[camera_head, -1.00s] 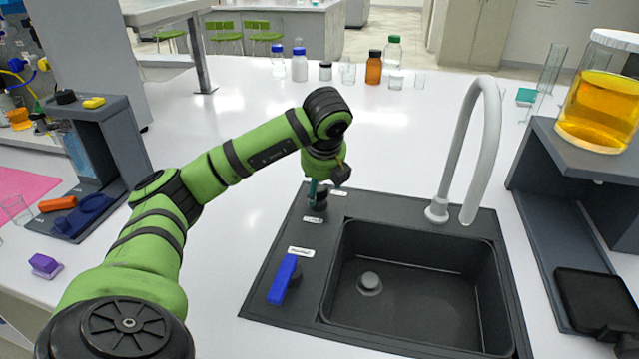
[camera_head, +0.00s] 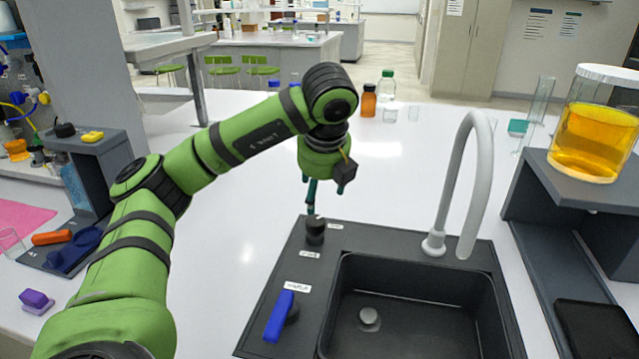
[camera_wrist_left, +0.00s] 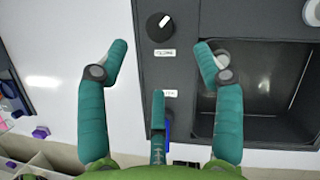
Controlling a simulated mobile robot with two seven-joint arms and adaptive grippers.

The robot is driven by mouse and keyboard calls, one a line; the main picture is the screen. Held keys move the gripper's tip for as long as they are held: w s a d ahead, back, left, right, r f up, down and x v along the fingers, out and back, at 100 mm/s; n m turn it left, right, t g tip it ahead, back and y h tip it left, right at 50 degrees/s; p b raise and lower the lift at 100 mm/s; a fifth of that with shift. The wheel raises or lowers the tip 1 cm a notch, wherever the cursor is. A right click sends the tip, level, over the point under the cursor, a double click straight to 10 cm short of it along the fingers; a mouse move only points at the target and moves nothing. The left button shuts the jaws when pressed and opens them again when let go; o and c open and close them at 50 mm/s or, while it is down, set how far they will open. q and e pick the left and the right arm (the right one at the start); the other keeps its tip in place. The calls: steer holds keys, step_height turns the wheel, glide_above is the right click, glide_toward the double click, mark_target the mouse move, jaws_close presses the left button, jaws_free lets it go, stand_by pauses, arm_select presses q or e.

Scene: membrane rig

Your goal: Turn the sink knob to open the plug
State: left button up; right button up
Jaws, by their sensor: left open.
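The black round knob (camera_head: 315,231) stands on the sink's left rim, near its back corner. In the wrist view the knob (camera_wrist_left: 159,27) shows a white mark toward its upper right. My left gripper (camera_head: 311,203) is open and empty, with its teal fingers above the knob and apart from it. In the wrist view the open gripper (camera_wrist_left: 161,58) has its fingers spread, with the knob beyond them. A blue lever (camera_head: 279,317) sits nearer the front on the same rim. A round grey plug (camera_head: 369,319) lies on the basin floor. My right gripper is out of view.
The white faucet (camera_head: 466,180) arches behind the basin on the right. A grey stand (camera_head: 560,185) bears a jar of orange liquid (camera_head: 597,125) at the right. Another grey stand (camera_head: 112,160) is at the left.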

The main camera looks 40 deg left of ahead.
arm_select(q)
steer(key=shift+s+d+r, duration=0.1)
steer(key=shift+s+r, duration=0.05)
steer(key=shift+r, duration=0.45)
